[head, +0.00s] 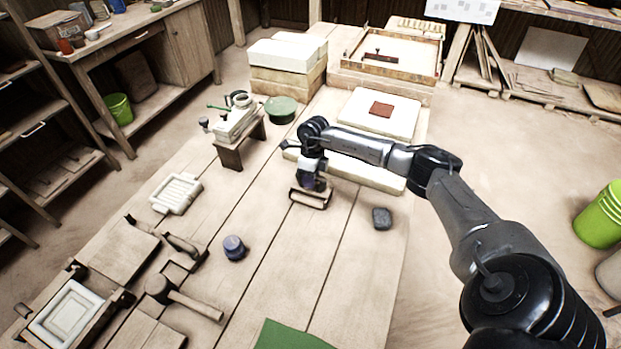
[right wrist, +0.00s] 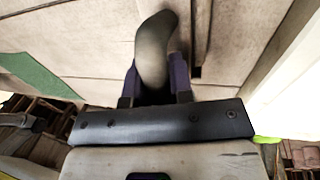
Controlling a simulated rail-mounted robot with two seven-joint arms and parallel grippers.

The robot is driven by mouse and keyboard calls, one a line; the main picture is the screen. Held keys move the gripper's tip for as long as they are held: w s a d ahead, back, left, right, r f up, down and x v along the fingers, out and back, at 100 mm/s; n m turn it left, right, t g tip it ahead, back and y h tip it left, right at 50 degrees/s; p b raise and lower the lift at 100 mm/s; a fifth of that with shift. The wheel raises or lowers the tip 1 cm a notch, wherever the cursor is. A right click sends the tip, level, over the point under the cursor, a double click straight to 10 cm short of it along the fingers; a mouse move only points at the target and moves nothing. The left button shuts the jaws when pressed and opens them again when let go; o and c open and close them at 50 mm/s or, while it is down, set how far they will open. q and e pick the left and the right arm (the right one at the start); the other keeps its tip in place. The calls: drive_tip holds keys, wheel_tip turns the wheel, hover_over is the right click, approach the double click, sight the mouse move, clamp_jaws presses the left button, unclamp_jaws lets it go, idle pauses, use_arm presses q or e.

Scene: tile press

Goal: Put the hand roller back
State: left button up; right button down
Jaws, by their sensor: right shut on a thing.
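The hand roller (head: 311,198) shows in the head view as a brown bar-shaped head just below my right gripper (head: 312,180), over the middle of the long plank table. My right gripper is shut on its handle. In the right wrist view the dark, rounded handle (right wrist: 155,50) of the hand roller sits between the purple fingers of my right gripper (right wrist: 155,88); the roller head is hidden there. I cannot tell whether the roller touches the table. My left gripper is not in view.
A pale slab (head: 350,168) lies close behind the roller. A grey block (head: 382,218) is to its right and a dark jar (head: 234,248) to its left. A mallet (head: 185,298), a press frame (head: 70,312) and a green mat (head: 290,337) are nearer. Bare planks lie between.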

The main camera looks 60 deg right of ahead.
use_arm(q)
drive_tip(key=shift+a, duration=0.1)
use_arm(e)
drive_tip(key=c, duration=0.9)
unclamp_jaws()
use_arm(q)
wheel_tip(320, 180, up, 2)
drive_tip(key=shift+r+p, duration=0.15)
drive_tip(key=shift+p, duration=1.05)
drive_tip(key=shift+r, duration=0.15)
use_arm(e)
drive_tip(key=v, duration=1.3)
drive_tip(key=shift+d+r, duration=0.1)
drive_tip(key=shift+r, duration=0.3)
